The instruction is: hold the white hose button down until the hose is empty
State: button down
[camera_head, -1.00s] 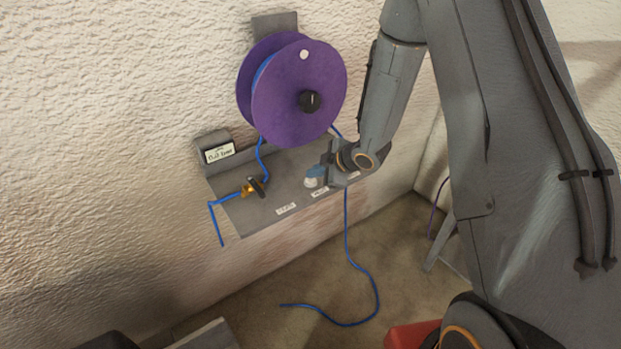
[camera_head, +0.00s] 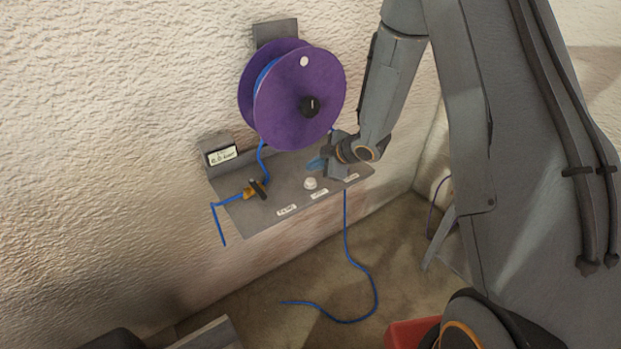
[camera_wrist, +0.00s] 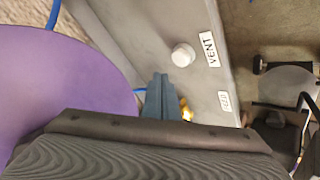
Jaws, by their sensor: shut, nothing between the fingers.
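The white button (camera_head: 310,183) sits on the grey shelf panel (camera_head: 280,196), below the purple reel. In the wrist view the white button (camera_wrist: 182,55) stands beside a label reading VENT. My gripper (camera_head: 316,164) is shut and empty, its blue fingertips just behind the button and apart from it. In the wrist view the fingertips (camera_wrist: 162,92) point toward the panel, short of the button. The blue hose (camera_head: 362,270) hangs from the panel and lies on the floor. A small display (camera_head: 222,155) is on the left; its text is too small to read surely.
The purple reel (camera_head: 298,95) with a black knob (camera_head: 310,106) is mounted on the wall close above my gripper. A yellow valve with a black handle (camera_head: 258,188) is at the panel's left. A red object (camera_head: 412,333) is on the floor.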

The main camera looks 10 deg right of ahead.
jog(key=shift+r+p, duration=0.95)
jog(key=shift+r, duration=0.5)
jog(key=shift+f, duration=0.1)
jog(key=s+d+r+m+g+h+b, duration=0.1)
jog(key=s+d+r+m+h+b, duration=0.4)
jog(key=s+d+m, duration=0.35)
jog(key=s+r+m+g, duration=0.1)
jog(key=s+m, duration=0.3)
jog(key=s, duration=0.5)
jog(key=s+r+m+g+b, duration=0.1)
jog(key=s+m+g, duration=0.2)
jog(key=s, duration=0.7)
jog(key=shift+d+r+m+g+h, duration=0.3)
jog(key=shift+d+m+g+h, duration=0.15)
jog(key=shift+m, duration=0.2)
